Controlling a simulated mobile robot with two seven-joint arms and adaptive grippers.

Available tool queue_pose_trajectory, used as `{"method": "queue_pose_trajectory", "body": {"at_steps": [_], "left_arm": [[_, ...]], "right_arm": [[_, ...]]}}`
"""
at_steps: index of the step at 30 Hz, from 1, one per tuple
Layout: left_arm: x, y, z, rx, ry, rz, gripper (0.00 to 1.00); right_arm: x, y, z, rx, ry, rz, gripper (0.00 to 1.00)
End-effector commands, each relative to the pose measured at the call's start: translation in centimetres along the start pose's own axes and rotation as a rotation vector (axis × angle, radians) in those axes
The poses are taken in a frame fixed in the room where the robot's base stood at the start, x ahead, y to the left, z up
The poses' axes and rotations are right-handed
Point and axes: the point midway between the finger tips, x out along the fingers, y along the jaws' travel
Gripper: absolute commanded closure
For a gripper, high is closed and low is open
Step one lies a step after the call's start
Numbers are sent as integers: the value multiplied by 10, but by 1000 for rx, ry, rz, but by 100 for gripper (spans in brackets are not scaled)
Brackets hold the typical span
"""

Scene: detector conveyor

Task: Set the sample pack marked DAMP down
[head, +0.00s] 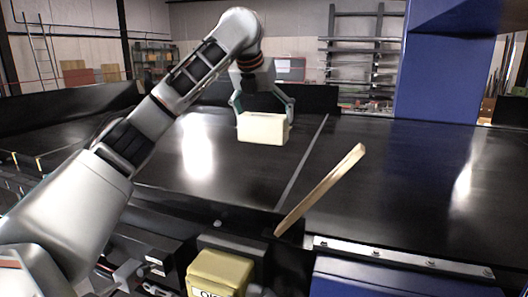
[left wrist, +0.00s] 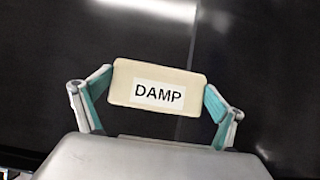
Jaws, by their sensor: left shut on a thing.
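The cream sample pack (head: 262,129) is a small box held over the black conveyor belt (head: 160,165). In the left wrist view the pack (left wrist: 125,80) shows its white label reading DAMP. My left gripper (head: 263,112) is shut on it, one finger at each end; both fingers also show in the left wrist view (left wrist: 160,95). The pack looks level. I cannot tell for sure whether its underside touches the belt, and its far side is hidden. My right gripper is not in view.
A light wooden bar (head: 322,188) slants up to the right of the pack. A thin seam (head: 303,160) crosses the belt beside it. A blue column (head: 443,78) stands at the right. A yellow box (head: 220,268) with a partly cut-off label sits at the bottom. Belt around the pack is clear.

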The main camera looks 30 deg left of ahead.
Motion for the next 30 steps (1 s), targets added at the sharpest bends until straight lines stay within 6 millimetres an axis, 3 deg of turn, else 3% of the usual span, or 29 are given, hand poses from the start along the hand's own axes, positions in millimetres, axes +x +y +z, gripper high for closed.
{"method": "queue_pose_trajectory", "body": {"at_steps": [3, 9, 16, 23, 30], "left_arm": [[24, 1, -16, 2, 1, 1, 40], [49, 0, -32, 0, -2, 1, 40], [61, 0, -39, 0, -2, 1, 40], [85, 0, -55, 1, -1, 1, 40], [87, 0, -56, 0, -3, 0, 40]], "right_arm": [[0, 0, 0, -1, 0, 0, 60], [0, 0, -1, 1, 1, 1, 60], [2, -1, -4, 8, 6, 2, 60], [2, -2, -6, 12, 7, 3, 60], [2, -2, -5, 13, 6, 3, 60]]}}
